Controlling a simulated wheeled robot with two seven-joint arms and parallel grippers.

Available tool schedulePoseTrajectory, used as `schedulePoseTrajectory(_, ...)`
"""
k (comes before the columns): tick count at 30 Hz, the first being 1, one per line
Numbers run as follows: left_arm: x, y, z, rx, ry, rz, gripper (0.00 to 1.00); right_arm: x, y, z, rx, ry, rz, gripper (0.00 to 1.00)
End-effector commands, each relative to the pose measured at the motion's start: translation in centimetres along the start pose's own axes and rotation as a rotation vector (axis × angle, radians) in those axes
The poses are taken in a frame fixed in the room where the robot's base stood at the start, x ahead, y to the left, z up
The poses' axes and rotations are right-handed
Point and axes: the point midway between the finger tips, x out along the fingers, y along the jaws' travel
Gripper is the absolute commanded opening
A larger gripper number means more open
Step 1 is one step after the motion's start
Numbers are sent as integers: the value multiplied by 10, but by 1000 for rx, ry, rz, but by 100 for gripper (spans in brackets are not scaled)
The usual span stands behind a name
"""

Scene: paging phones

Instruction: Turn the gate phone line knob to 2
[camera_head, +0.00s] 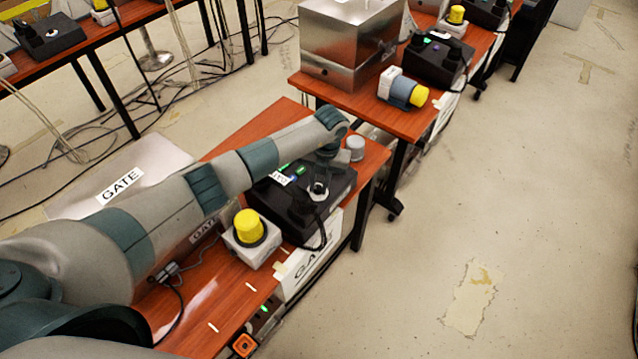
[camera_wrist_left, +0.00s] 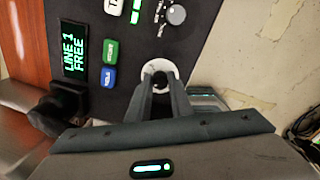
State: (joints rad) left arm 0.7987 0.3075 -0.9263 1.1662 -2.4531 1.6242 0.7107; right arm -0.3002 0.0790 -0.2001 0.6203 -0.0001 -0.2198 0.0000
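The gate phone (camera_head: 262,196) is a black box on the red-brown table, with a GATE sign on its near side. In the left wrist view, its panel (camera_wrist_left: 100,100) has a lit display (camera_wrist_left: 74,51) reading LINE 1 FREE, a green and a blue button, and a grey dial (camera_wrist_left: 176,14). A round control with a pale ring (camera_wrist_left: 174,70) and dark centre sits at my left fingertips. My left gripper (camera_wrist_left: 160,82) points down at it, fingers a narrow gap apart. Whether they touch or press it is unclear. In the head view, my left gripper (camera_head: 328,158) is over the phone's far part.
A white box with a yellow button (camera_head: 249,226) stands beside the phone. A small grey cylinder (camera_head: 355,148) is just beyond my gripper. Farther back, another table holds a metal box (camera_head: 345,48) and another black phone (camera_head: 437,60). The floor at right is clear.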

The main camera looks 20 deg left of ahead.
Motion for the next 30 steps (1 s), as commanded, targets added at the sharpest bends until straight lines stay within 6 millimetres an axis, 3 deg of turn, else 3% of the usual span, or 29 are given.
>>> schedulePoseTrajectory(14,2,0,1,98,0,6,0,14,1,2,0,-1,1,31)
schedulePoseTrajectory(30,4,-2,1,496,12,34,0,64,0,6,0,-1,1,31)
